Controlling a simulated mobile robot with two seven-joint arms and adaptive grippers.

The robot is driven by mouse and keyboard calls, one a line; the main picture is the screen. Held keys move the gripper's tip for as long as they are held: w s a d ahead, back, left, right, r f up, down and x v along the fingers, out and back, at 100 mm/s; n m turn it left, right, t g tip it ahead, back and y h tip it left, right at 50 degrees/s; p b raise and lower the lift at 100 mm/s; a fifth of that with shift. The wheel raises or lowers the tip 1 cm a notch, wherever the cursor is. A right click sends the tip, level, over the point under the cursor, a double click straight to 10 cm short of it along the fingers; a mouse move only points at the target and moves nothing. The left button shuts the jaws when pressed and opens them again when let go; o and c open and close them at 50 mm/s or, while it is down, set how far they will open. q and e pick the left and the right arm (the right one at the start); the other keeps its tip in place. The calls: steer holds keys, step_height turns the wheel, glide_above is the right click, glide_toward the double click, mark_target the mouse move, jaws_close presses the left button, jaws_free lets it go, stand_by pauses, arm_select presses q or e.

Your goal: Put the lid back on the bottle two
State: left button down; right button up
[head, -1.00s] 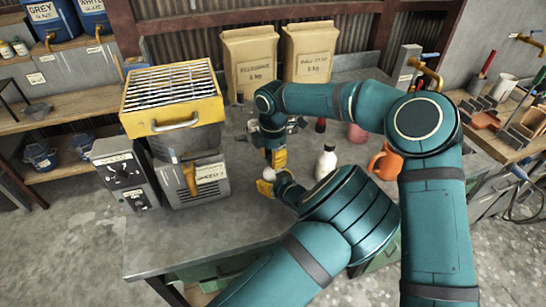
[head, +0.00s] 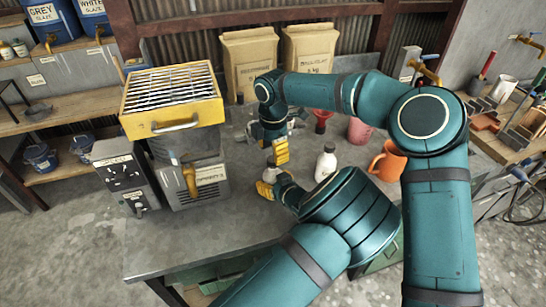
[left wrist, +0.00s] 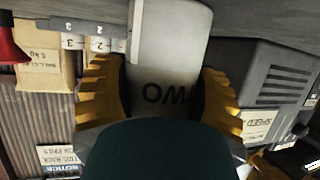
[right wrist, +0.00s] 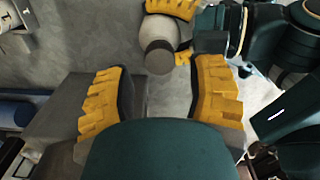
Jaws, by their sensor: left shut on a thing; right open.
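My left gripper (head: 267,182) is shut around the body of a pale bottle (left wrist: 172,45), with partly visible lettering reading like "TWO" upside down. The bottle also shows in the right wrist view (right wrist: 160,27), with a dark band and a brownish-grey round end (right wrist: 159,60) that looks like a lid. I cannot tell how firmly that end sits. My right gripper (right wrist: 160,95) is open and empty, its fingers apart from the bottle. In the head view my right gripper (head: 281,152) is just above and behind the bottle.
A white bottle with a dark top (head: 326,162) stands right of the grippers. Behind it are an orange mug (head: 387,163), a pink cup (head: 359,131) and a red item (head: 322,120). A yellow-topped machine (head: 173,105) stands left. The front left bench (head: 190,240) is clear.

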steer(key=shift+r, duration=0.7)
steer(key=o, duration=0.7)
steer(key=shift+c, duration=0.2)
arm_select(q)
steer(key=shift+f, duration=0.15)
arm_select(e)
step_height(320, 180, up, 8)
steer(key=shift+a, duration=0.2)
arm_select(q)
jaws_free()
steer(key=shift+r+v, duration=0.1)
steer(key=shift+v, duration=1.65)
steer(key=shift+r+v, duration=0.15)
steer(key=shift+v, duration=1.6)
steer(key=shift+s+d+r, duration=0.3)
steer(key=shift+s, duration=0.05)
arm_select(e)
steer(key=shift+d, duration=0.15)
